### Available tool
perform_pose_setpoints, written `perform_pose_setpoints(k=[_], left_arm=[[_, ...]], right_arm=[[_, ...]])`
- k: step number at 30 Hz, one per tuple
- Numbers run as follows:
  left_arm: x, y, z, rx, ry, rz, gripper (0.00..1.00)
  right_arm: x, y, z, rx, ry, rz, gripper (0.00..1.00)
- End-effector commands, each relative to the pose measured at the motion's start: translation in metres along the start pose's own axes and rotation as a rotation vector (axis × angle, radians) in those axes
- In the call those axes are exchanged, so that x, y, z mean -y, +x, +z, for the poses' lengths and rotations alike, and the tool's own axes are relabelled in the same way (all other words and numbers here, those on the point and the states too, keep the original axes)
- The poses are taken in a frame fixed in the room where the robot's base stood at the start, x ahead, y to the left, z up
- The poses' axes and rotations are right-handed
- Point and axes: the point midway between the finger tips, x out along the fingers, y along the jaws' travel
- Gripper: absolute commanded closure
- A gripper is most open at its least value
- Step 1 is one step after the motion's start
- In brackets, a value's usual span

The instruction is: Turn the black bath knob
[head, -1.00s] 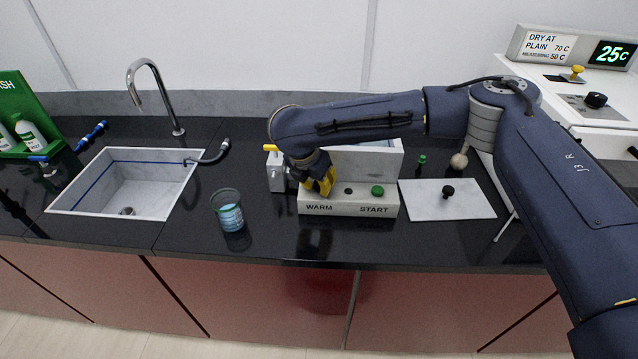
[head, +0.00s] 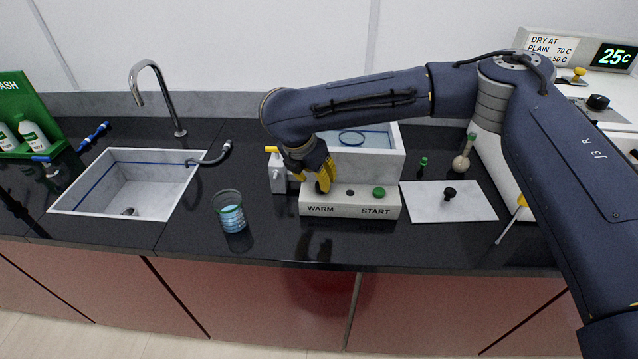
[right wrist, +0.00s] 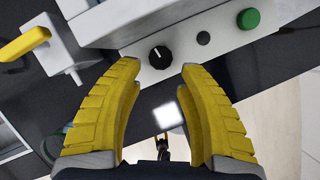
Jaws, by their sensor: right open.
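The black bath knob (right wrist: 160,57) sits on the pale front panel of the bath (head: 350,208), with a white pointer line on it. In the right wrist view it lies just beyond and between the fingertips, with a gap on both sides. In the head view the knob (head: 321,187) is partly covered by my right gripper (head: 322,180), which is over the left end of the panel marked WARM. My right gripper is open and empty, with yellow fingers (right wrist: 160,66) spread around the knob's near side. My left gripper is out of view.
A green button (head: 379,193) and a small dark button (right wrist: 203,38) are right of the knob. A white bottle with a yellow top (head: 277,172) stands left of the bath. A beaker (head: 230,212) stands nearer the sink (head: 75,212). A white board (head: 425,208) lies at right.

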Motion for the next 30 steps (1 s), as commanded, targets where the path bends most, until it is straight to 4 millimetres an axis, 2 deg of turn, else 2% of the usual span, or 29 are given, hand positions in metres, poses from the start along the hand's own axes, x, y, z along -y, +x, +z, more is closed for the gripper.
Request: perform_pose_setpoints(k=[1,6,12,18,30], left_arm=[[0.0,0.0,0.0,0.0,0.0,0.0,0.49],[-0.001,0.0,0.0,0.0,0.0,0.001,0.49],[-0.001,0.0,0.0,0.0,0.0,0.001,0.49],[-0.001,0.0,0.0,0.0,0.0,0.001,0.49],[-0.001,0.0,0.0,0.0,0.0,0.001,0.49]], right_arm=[[-0.001,-0.011,0.001,0.003,-0.001,0.002,0.61],[0.0,-0.038,0.0,0.002,-0.001,0.001,0.61],[0.0,-0.06,0.0,0.0,0.0,0.0,0.61],[0.0,-0.07,-0.001,-0.001,0.0,-0.001,0.61],[-0.001,-0.071,-0.001,-0.006,0.003,0.005,0.61]])
